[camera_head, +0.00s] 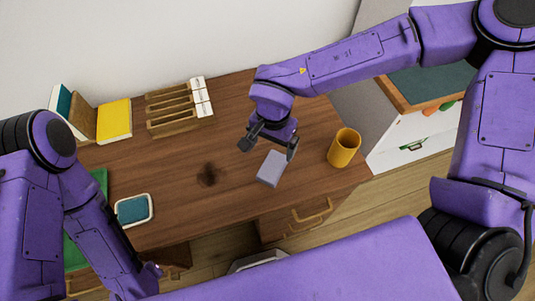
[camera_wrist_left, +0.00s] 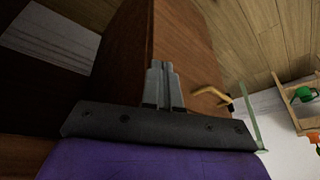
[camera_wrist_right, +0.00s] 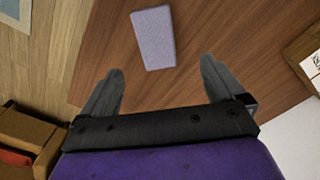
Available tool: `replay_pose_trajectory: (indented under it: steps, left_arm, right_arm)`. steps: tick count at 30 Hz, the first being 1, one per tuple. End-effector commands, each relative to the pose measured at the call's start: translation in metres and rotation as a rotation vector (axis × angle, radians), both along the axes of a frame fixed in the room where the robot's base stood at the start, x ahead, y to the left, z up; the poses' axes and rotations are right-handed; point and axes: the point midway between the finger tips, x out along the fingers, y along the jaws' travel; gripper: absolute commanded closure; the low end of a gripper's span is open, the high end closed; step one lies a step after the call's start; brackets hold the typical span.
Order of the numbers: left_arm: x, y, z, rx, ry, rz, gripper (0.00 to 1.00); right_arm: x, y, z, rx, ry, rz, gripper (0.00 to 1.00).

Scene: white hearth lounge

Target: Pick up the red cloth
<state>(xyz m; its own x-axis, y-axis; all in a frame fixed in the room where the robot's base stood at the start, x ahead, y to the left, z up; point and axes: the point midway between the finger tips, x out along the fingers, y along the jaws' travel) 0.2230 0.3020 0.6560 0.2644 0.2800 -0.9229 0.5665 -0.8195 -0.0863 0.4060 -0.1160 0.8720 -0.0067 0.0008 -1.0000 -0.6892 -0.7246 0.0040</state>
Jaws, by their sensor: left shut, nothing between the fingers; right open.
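I see no cloth that is clearly red. A flat, lavender-grey rectangular piece (camera_head: 271,168) lies on the brown desk (camera_head: 180,200); I cannot tell whether it is cloth or a block. It also shows in the right wrist view (camera_wrist_right: 153,38), beyond the fingertips. My right gripper (camera_head: 268,146) is open and empty, close beside this piece; its two fingers are spread in the right wrist view (camera_wrist_right: 160,80). My left gripper (camera_wrist_left: 161,68) is shut and empty, low near the desk's drawer side.
A yellow mug (camera_head: 344,148) stands right of my right gripper. A wooden rack (camera_head: 178,108), a yellow book (camera_head: 114,121) and a blue-topped dish (camera_head: 133,210) are on the desk. A brown object with a red patch (camera_wrist_right: 15,157) is partly in view.

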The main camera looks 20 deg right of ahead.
Motion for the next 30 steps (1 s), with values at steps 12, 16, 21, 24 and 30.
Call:
replay_pose_trajectory:
  steps: [12,16,21,24,30]
  left_arm:
    - [-0.001,0.0,0.001,0.0,0.001,0.0,1.0]
    - [-0.001,0.0,0.001,0.0,0.001,0.0,1.0]
    - [-0.001,0.0,0.001,0.0,0.001,0.0,1.0]
    - [-0.001,0.0,0.001,0.0,0.001,0.0,1.0]
    - [-0.001,0.0,0.001,0.0,0.001,0.0,1.0]
  right_arm:
    - [-0.002,0.002,-0.067,-0.002,0.005,0.014,0.04]
    - [-0.002,0.001,-0.091,-0.003,0.004,0.012,0.04]
    - [-0.002,0.0,-0.101,-0.001,0.001,0.01,0.04]
    - [-0.002,0.0,-0.101,-0.001,0.001,0.009,0.04]
    - [-0.002,0.0,-0.101,-0.001,0.001,0.009,0.53]
